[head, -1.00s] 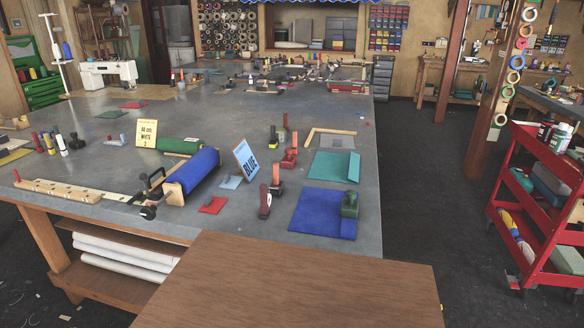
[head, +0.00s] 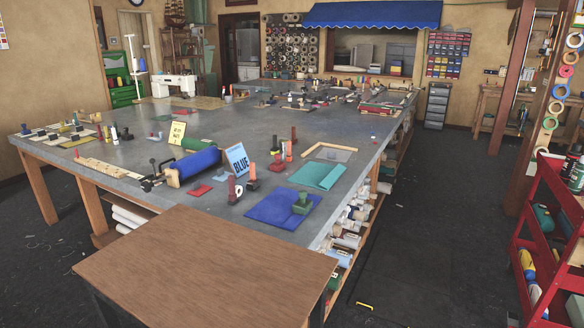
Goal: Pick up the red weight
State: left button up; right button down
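Near the back edge of the close group of objects on the big grey table (head: 225,125), a small red block-like item (head: 276,169) stands among upright pieces; it looks like the red weight, but it is too small to be sure. A green weight (head: 302,203) sits on a blue cloth (head: 272,214). A dark maroon upright item (head: 232,190) stands left of that cloth. A flat red swatch (head: 198,191) lies further left. Neither of my grippers is in view.
A brown wooden table (head: 200,265) stands in front of the grey table's near edge. A blue roll (head: 192,166) and a "BLUE" sign (head: 237,159) are at the near left. A red cart (head: 555,235) stands at the right. Dark floor (head: 430,230) between is mostly clear.

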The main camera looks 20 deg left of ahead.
aim_at(276, 166)
jog(key=i+l, duration=0.3)
jog(key=i+l+u, duration=0.15)
jog(key=l, duration=0.25)
jog(key=i+l, duration=0.35)
jog(key=i+l+u, duration=0.15)
jog(key=l, duration=0.3)
jog(key=i+l, duration=0.35)
jog(key=i+l+u, duration=0.15)
jog(key=l, duration=0.35)
jog(key=i, duration=0.1)
